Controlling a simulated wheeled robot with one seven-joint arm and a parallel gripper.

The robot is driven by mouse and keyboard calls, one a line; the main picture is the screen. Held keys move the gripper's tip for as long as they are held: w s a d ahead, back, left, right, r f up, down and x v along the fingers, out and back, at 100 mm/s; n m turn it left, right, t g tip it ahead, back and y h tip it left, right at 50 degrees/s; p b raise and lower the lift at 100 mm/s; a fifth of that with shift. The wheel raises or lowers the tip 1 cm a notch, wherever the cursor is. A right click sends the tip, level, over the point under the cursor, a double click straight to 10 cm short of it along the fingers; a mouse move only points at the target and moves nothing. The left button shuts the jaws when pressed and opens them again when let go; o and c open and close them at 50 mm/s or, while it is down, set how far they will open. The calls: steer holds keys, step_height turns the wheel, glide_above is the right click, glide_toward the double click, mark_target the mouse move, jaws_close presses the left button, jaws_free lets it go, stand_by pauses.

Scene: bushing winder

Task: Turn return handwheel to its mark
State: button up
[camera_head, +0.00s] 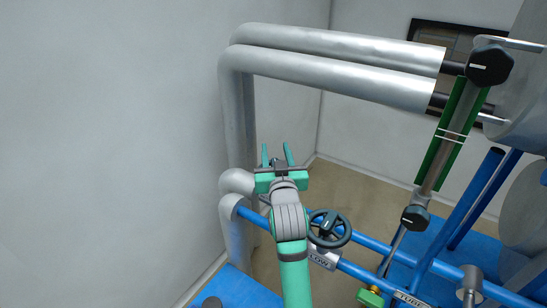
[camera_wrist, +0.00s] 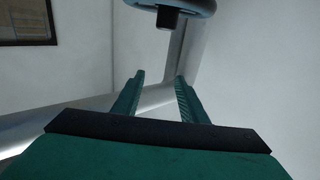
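A dark handwheel (camera_head: 329,228) with a round rim and spokes stands on a blue pipe, beside a pale label partly reading "LOW". I cannot read a return label or make out a mark on it. My gripper (camera_head: 276,148) is up and to the left of this handwheel, apart from it, with its fingers pointing away. In the wrist view my gripper (camera_wrist: 160,75) is open, with nothing between its fingers. A rounded grey-blue part with a dark block (camera_wrist: 172,14) is cut off at the top of the wrist view; it may be a handwheel.
Two thick silver pipes (camera_head: 340,65) run across the top and bend down at the left. A dark knob (camera_head: 415,217) and a gauge with green sides (camera_head: 447,135) stand at the right. Blue pipes (camera_head: 365,275) cross below. The white wall (camera_head: 110,130) at the left is bare.

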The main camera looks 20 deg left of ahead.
steer(key=s+d+r, duration=0.2)
steer(key=s+r, duration=0.3)
steer(key=s, duration=0.5)
steer(key=shift+s+r, duration=0.15)
steer(key=shift+r, duration=0.2)
steer(key=shift+d, duration=0.15)
